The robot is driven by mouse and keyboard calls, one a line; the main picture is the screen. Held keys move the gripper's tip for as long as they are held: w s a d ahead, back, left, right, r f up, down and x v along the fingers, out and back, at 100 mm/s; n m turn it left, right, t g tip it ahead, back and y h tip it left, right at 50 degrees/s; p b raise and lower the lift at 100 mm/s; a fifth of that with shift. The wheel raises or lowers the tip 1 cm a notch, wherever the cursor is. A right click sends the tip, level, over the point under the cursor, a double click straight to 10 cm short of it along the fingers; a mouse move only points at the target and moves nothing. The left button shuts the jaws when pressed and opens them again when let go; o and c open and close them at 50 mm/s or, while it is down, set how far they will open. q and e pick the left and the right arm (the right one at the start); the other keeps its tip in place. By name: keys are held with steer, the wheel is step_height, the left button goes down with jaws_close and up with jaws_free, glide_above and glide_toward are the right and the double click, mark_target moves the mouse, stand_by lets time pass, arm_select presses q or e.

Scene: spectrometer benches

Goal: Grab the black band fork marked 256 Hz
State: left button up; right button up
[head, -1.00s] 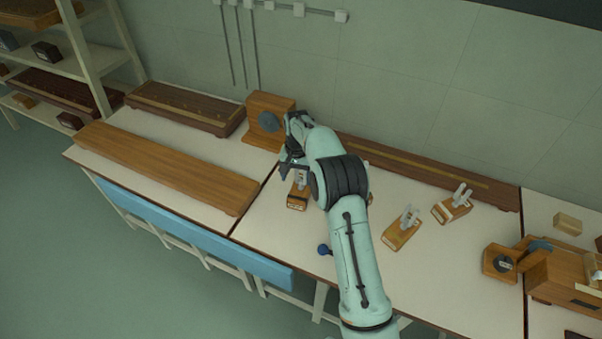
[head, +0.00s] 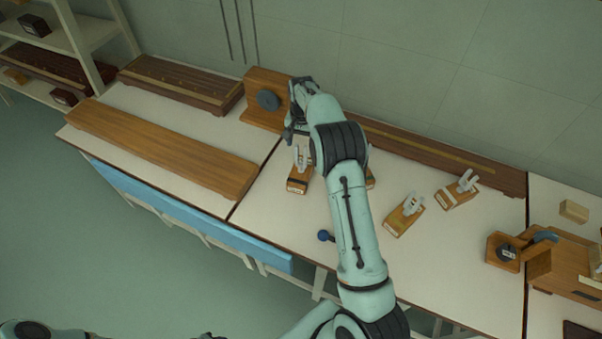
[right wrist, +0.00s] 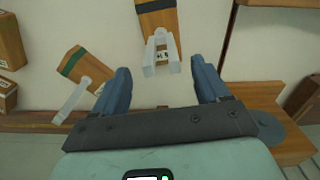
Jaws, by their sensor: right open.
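The black-banded fork (head: 297,184) is a pale two-pronged fork on a small wooden box, standing on the bench just in front of my right gripper (head: 297,135). In the right wrist view the box with its dark band (right wrist: 156,8) is at the top. Its prongs (right wrist: 161,52) point toward the gap between the open, empty fingers of my right gripper (right wrist: 163,82). A small label shows by the prongs, but I cannot read a 256 Hz mark. My left gripper is not in view.
A green-banded fork box (right wrist: 72,62) stands close by. Two more fork boxes (head: 404,218) (head: 457,193) stand to the right. A wooden stand with a grey disc (head: 262,99) is behind left of the gripper. A long wooden case (head: 160,145) lies left.

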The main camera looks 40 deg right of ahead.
glide_above(301, 163)
step_height(301, 163, down, 5)
steer(key=shift+f, duration=0.1)
jaws_close()
